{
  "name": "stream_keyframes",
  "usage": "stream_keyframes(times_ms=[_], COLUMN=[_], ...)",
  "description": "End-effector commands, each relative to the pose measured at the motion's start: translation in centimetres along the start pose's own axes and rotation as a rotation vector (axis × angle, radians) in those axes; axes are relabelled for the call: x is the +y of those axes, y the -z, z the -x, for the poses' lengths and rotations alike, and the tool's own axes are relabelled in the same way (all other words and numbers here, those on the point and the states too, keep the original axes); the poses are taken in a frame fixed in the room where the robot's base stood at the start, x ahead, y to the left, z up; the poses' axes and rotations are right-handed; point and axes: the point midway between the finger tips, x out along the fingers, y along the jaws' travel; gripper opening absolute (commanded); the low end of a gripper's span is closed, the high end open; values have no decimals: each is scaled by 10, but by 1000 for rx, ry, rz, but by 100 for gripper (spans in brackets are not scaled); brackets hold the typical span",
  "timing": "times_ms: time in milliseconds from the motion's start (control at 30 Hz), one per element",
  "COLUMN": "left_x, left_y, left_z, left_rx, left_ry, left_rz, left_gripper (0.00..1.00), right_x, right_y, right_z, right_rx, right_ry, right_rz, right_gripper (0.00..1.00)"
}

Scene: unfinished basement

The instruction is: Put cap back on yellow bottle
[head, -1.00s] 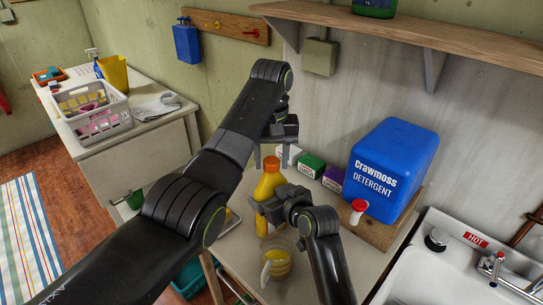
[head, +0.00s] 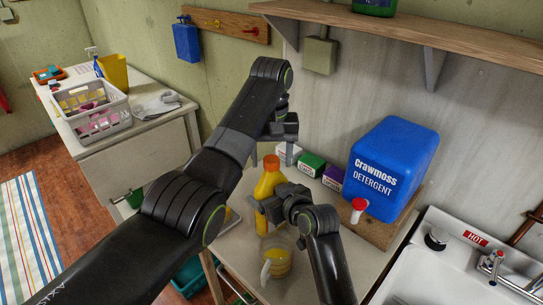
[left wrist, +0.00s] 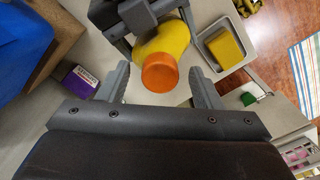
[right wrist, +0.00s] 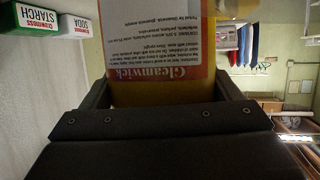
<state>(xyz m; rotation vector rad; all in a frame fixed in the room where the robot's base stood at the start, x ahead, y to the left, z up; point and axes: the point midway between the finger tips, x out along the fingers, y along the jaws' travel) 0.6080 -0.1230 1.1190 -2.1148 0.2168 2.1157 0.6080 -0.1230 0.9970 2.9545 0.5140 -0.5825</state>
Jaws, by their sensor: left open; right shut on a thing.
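The yellow bottle (head: 266,190) stands upright on the worktop, its label upside down in the right wrist view (right wrist: 165,45). An orange cap (head: 271,162) sits at its top; the left wrist view shows the cap (left wrist: 160,73) from above, over the bottle's yellow shoulder. I cannot tell whether it is tightened. My left gripper (head: 270,152) is open above the bottle, its fingers (left wrist: 158,78) on either side of the cap with gaps. My right gripper (head: 277,208) is shut on the bottle's body, and its fingers flank the bottle in the right wrist view (right wrist: 164,92).
A blue detergent container (head: 392,165) and small boxes (head: 311,165) stand behind and right. A sink (head: 460,265) is at right; a wooden shelf (head: 420,35) overhangs the back.

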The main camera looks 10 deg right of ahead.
Motion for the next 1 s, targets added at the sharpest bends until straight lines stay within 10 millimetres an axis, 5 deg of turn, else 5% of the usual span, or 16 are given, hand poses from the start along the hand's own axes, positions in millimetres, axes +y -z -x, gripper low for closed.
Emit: stream_keyframes(times_ms=[533, 1000], left_x=[0, 0], left_y=[0, 0], left_z=[95, 119], left_rx=[3, 0], left_ry=[2, 0], left_rz=[1, 0], left_gripper=[59, 59], right_x=[0, 0], right_y=[-1, -1], right_z=[0, 0], right_rx=[-2, -2], right_ry=[-1, -1], right_rz=[2, 1], right_gripper=[20, 20])
